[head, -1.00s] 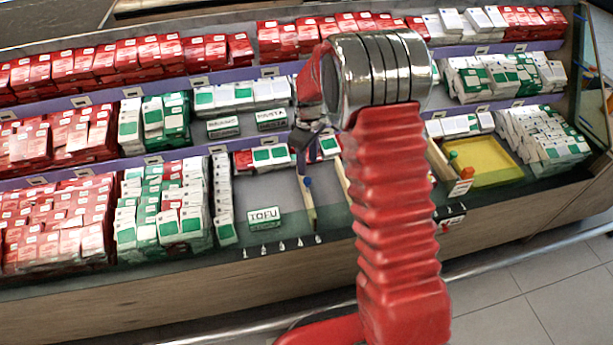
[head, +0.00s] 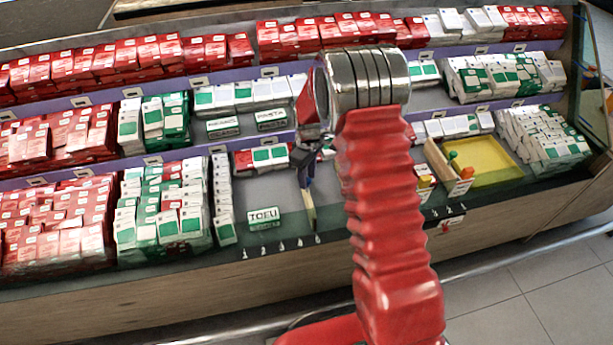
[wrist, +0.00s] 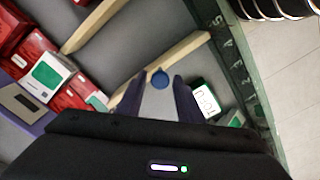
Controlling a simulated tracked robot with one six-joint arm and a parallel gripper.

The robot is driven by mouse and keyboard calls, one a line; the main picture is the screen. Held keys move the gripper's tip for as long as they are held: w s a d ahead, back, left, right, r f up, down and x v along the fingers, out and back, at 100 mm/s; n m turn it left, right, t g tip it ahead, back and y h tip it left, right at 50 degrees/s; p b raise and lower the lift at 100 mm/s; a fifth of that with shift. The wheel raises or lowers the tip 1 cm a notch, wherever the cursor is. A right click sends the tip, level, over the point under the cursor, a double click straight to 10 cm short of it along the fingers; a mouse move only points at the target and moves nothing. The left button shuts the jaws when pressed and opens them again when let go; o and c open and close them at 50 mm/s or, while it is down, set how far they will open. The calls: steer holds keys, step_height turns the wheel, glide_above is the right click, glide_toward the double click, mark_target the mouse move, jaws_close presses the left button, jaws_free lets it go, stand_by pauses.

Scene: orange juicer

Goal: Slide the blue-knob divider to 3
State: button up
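The wooden divider (wrist: 188,50) carries a round blue knob (wrist: 160,78); in the head view the divider (head: 310,215) stands on the grey bottom shelf, right of the TOFU sign. Its front end is by the rightmost mark of the number row, near the 5 in the wrist view. The 3 (wrist: 238,64) lies farther along the green front ledge, towards the sign. My gripper (wrist: 159,84) is open, its dark fingertips on either side of the knob, with gaps showing. In the head view my gripper (head: 307,172) hides the knob.
The TOFU sign (head: 264,217) stands on the bare shelf left of the divider. A second wooden strip (wrist: 95,25) lies on the other side in the wrist view. Red boxes (wrist: 45,60) stand behind. A yellow tray (head: 487,160) is farther right.

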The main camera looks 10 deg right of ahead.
jaws_close()
steer(key=shift+a, duration=0.1)
stand_by(0.3)
steer(key=a, duration=1.2)
steer(key=shift+w, duration=0.1)
steer(key=shift+o, duration=1.3)
jaws_free()
steer(key=shift+d, duration=0.1)
